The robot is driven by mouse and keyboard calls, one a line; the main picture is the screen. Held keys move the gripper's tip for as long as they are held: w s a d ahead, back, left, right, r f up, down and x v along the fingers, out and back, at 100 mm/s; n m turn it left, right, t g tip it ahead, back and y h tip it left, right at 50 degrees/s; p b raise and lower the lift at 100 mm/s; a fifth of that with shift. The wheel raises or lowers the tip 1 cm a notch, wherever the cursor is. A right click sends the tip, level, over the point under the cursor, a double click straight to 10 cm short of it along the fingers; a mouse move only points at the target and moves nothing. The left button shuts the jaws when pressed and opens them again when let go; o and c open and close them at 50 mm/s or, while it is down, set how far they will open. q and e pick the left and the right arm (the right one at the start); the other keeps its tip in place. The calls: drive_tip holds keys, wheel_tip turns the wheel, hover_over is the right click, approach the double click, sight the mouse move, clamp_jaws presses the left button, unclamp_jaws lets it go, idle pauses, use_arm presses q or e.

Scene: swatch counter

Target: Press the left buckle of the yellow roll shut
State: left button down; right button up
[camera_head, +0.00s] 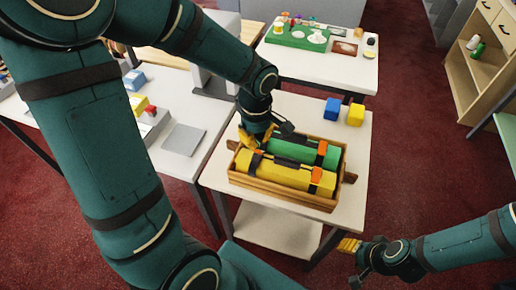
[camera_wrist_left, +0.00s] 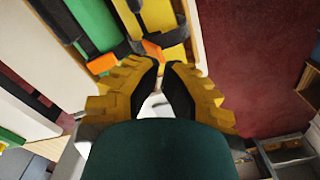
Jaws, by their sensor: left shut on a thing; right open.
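A yellow roll (camera_head: 285,175) lies in a wooden tray (camera_head: 285,199) in front of a green roll (camera_head: 293,150). Dark straps cross both. The yellow roll's right buckle (camera_head: 316,176) has an orange tab. Its left strap (camera_head: 254,163) shows below my left gripper (camera_head: 258,143), which hides much of that end. In the left wrist view, the orange tab of the left buckle (camera_wrist_left: 153,50) is at the fingertips of my left gripper (camera_wrist_left: 165,66), close together on it; the exact contact is hard to see. My right gripper (camera_head: 347,247) is open and empty, right of the table.
A blue block (camera_head: 332,109) and a yellow block (camera_head: 355,115) stand behind the tray. A grey plate (camera_head: 184,140) lies on the table at left. A rear table (camera_head: 356,73) holds a green board. Free floor lies to the right.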

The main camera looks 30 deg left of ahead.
sight(256, 161)
use_arm(q)
drive_tip(key=shift+f, duration=0.15)
idle(0.4)
drive_tip(key=shift+f+b, duration=1.35)
drive_tip(key=shift+b, duration=0.15)
drive_tip(key=shift+s+d+f+b, duration=0.1)
drive_tip(key=shift+s+f+b, duration=0.05)
drive_tip(key=shift+f+b, duration=0.7)
drive_tip(key=shift+s+f+b, duration=0.15)
drive_tip(key=shift+f+b, duration=0.6)
drive_tip(key=shift+f, duration=0.05)
drive_tip(key=shift+r, duration=0.1)
wheel_tip(256, 161, up, 8)
drive_tip(key=p, duration=0.6)
idle(0.4)
